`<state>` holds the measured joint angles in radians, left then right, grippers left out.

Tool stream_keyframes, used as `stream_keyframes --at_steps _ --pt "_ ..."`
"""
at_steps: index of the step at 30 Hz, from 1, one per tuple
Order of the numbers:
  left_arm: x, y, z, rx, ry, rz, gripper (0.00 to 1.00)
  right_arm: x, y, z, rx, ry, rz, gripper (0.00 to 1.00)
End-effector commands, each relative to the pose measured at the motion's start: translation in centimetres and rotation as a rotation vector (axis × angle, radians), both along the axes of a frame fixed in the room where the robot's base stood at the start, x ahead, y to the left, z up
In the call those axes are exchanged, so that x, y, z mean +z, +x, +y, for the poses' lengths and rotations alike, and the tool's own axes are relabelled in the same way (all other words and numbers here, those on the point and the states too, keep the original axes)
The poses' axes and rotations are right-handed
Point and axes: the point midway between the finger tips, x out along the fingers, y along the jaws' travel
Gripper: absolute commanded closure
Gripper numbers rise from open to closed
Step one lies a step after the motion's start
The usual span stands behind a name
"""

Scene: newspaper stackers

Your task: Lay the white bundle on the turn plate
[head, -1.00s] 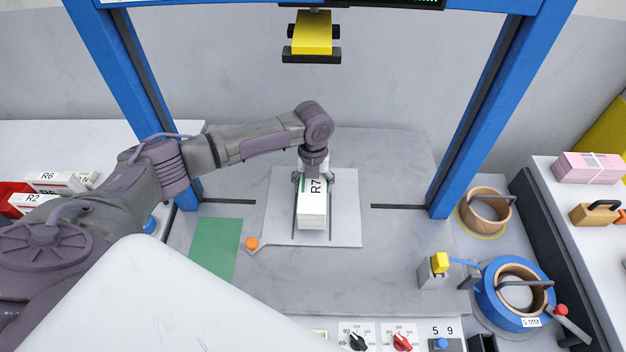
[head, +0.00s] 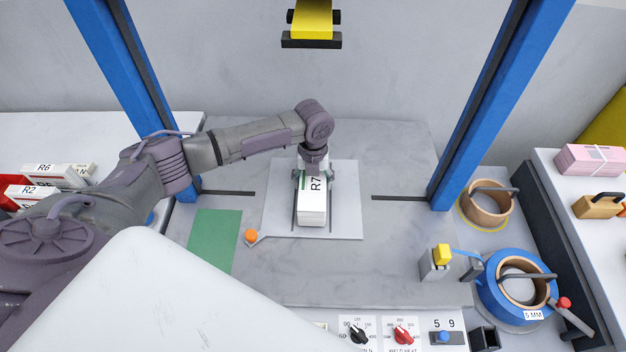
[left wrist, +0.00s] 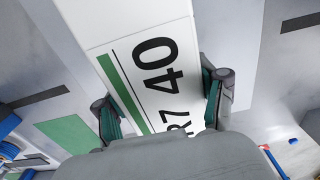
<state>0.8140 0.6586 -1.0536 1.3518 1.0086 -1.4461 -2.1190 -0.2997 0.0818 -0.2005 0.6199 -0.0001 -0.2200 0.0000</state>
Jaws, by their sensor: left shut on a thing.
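The white bundle (head: 312,211) is marked R7 and lies lengthwise over the middle of the pale square turn plate (head: 347,212). It looks level and seems to rest on the plate, though its underside is hidden. My left gripper (head: 313,177) is shut on the bundle from above, at its far part. In the left wrist view the bundle (left wrist: 140,62) shows a green stripe and "R7 40" between the two fingers (left wrist: 165,105). My right gripper is not in view.
Blue posts (head: 480,100) flank the plate, and a yellow-topped head (head: 312,22) hangs behind it. A blue strap reel (head: 497,298) stands at the right, a control panel (head: 380,335) in front.

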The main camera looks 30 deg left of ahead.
Motion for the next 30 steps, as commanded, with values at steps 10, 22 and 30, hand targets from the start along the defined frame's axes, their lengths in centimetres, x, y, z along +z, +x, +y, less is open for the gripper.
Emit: stream_keyframes --at_steps 10,22,30 --pt "-0.45 0.15 -0.06 0.000 -0.002 -0.004 0.99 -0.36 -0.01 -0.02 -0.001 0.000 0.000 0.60" --pt "-0.65 0.07 -0.02 0.000 -0.001 -0.002 0.00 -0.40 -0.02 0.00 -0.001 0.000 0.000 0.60" --pt "-0.59 -0.08 0.04 0.000 0.001 0.002 0.00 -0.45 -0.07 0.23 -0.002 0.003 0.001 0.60"
